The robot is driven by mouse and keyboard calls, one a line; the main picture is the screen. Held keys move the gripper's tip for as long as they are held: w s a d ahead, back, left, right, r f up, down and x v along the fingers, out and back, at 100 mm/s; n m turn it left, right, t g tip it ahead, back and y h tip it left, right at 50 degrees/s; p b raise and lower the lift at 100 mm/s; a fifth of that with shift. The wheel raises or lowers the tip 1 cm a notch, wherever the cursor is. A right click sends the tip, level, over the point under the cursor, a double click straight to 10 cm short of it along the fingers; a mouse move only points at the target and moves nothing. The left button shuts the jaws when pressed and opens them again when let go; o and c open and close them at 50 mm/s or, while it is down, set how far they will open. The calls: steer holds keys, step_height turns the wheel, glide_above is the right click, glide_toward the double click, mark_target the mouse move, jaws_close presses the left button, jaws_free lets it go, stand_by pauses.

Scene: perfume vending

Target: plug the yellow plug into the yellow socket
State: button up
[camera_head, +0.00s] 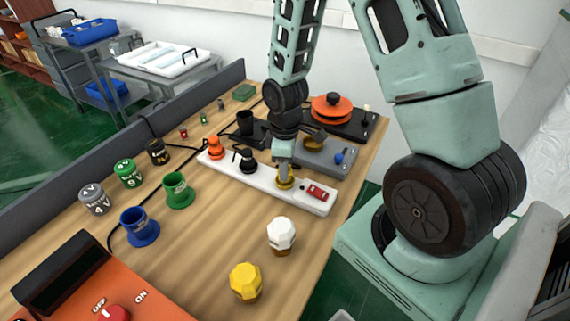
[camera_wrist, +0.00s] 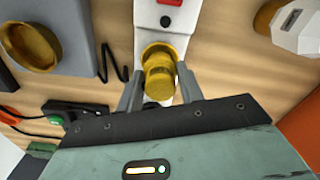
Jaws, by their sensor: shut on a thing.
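The yellow plug (camera_wrist: 160,77) is between the two fingers of my gripper (camera_wrist: 158,92), which is shut on it. In the head view the plug (camera_head: 284,184) is at the white power strip (camera_head: 262,184), beside its red switch (camera_head: 317,192). My gripper (camera_head: 283,168) comes down on it from above. A wider yellow rim shows around the plug's far end in the wrist view; how deep it sits in the strip I cannot tell. A yellow round socket-like piece (camera_head: 313,141) is on the grey box behind the strip, and shows as an open ring (camera_wrist: 30,45) in the wrist view.
An orange plug (camera_head: 214,148) and a black plug (camera_head: 246,160) stand on the strip's left part. A white faceted bottle (camera_head: 281,232) and a yellow one (camera_head: 246,280) stand in front. Blue (camera_head: 139,228) and green (camera_head: 178,190) cups are at left. The grey box has a blue knob (camera_head: 340,157).

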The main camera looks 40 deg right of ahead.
steer(key=shift+f, duration=0.65)
stand_by(1.7)
steer(key=o, duration=1.6)
steer(key=shift+r, duration=0.1)
steer(key=shift+r+p, duration=2.95)
steer(key=shift+r, duration=0.5)
jaws_close()
